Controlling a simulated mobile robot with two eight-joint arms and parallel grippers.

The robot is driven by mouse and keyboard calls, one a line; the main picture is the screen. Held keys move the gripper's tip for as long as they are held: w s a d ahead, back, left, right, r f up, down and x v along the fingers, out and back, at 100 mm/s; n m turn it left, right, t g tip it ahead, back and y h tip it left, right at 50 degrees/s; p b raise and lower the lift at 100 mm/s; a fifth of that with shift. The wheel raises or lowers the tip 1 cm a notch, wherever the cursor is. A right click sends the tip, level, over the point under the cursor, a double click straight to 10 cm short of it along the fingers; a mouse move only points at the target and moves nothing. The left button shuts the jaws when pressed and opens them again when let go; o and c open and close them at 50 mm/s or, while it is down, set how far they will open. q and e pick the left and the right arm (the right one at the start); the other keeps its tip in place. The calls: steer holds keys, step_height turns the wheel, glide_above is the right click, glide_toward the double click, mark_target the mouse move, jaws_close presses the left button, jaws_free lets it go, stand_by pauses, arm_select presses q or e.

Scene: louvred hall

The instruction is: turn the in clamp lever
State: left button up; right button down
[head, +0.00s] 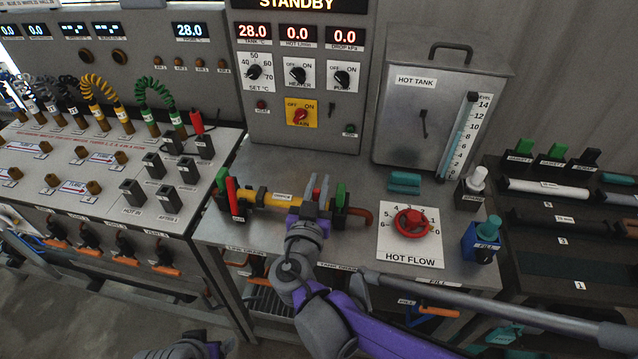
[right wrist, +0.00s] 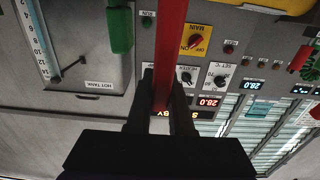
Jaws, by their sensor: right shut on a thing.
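A yellow-banded tube assembly (head: 282,199) lies across the metal bench, with clamps at both ends. At its left end stand a green lever (head: 222,188) and a red lever (head: 234,197). At its right end stand a red lever (head: 323,190) and a green lever (head: 341,194). My right gripper (head: 308,212) is at the right end. In the right wrist view its fingers (right wrist: 163,98) are shut on the red lever (right wrist: 171,40), with the green lever (right wrist: 120,25) beside it. I cannot read which clamp is marked in.
A red hot flow valve (head: 412,222) and teal block (head: 405,182) are right of my gripper. The hot tank (head: 415,125) and control panel (head: 300,100) stand behind. Hoses and plugs crowd the left panel.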

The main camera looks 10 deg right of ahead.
steer(key=shift+w, duration=0.1)
steer(key=shift+w+d+g+p, duration=0.2)
steer(key=shift+w+g+p, duration=0.3)
steer(key=shift+g+p, duration=0.3)
steer(key=shift+w+d+f+g+y+p, duration=0.1)
steer(key=shift+w+f+g+y+p, duration=0.05)
steer(key=shift+w+g+y+p, duration=0.2)
steer(key=shift+w+d+f+g+y+p, duration=0.15)
steer(key=shift+w+g+p, duration=0.1)
steer(key=shift+g+p, duration=0.15)
steer(key=shift+w+d+f+g+y+p, duration=0.15)
steer(key=shift+w+f+g+y+p, duration=0.2)
steer(key=shift+w+g+p, duration=0.3)
steer(key=w+f+g, duration=0.1)
steer(key=g, duration=0.1)
steer(key=w+f+g+y, duration=0.1)
steer(key=f+g, duration=0.1)
steer(key=w+d+f+g, duration=0.1)
steer(key=g, duration=0.1)
steer(key=shift+f+y+p, duration=0.35)
steer(key=shift+w+f+g+y, duration=0.2)
steer(key=shift+f+g+y, duration=0.4)
steer(key=shift+f+g, duration=1.1)
steer(key=shift+r, duration=0.1)
